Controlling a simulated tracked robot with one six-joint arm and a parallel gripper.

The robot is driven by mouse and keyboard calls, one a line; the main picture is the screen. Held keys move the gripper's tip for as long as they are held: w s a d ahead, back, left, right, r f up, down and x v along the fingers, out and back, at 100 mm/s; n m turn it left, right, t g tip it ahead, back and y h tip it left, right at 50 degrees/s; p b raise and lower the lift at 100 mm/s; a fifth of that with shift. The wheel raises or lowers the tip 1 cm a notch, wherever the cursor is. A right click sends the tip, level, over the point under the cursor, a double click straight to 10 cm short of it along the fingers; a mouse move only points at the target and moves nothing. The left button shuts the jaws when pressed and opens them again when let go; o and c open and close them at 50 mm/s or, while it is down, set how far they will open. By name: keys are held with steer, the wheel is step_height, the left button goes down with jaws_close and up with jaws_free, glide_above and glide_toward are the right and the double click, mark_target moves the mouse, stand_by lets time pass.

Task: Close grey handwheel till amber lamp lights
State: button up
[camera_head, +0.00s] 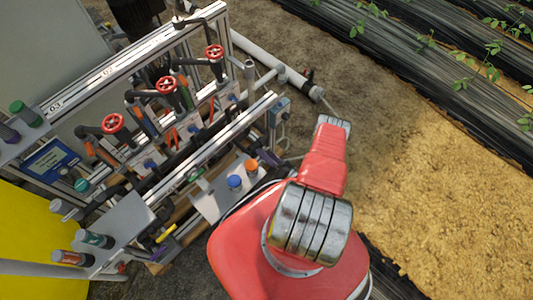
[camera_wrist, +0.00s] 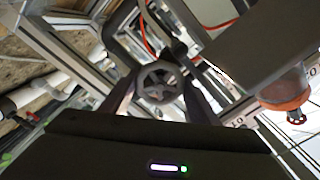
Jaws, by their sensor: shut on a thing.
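The grey handwheel (camera_wrist: 158,83), a small dark spoked wheel, is in the middle of the wrist view. My gripper (camera_wrist: 160,90) has a dark finger on each side of it and is shut on its rim. The body of my gripper covers the lower part of that view. In the head view I cannot make out the grey handwheel or my gripper; my red arm stands in front of the skid's right end. I cannot pick out a lit amber lamp in either view.
The skid's aluminium frame (camera_head: 130,60) carries several red handwheels (camera_head: 166,85), pipes and valves. A blue cap and an orange cap (camera_head: 251,164) sit on a grey panel. Open soil lies right of the skid.

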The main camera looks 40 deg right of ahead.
steer(key=shift+d+m, duration=0.2)
steer(key=shift+m, duration=0.4)
steer(key=o, duration=1.1)
steer(key=shift+a, duration=0.1)
steer(key=shift+s+d+f, duration=0.1)
steer(key=shift+s+d, duration=0.2)
steer(key=shift+s, duration=2)
steer(key=shift+s+d+r, duration=0.1)
steer(key=shift+s+d, duration=0.25)
steer(key=shift+s, duration=1.9)
steer(key=shift+s+d+f, duration=0.1)
steer(key=shift+s+d, duration=0.2)
steer(key=shift+s, duration=2)
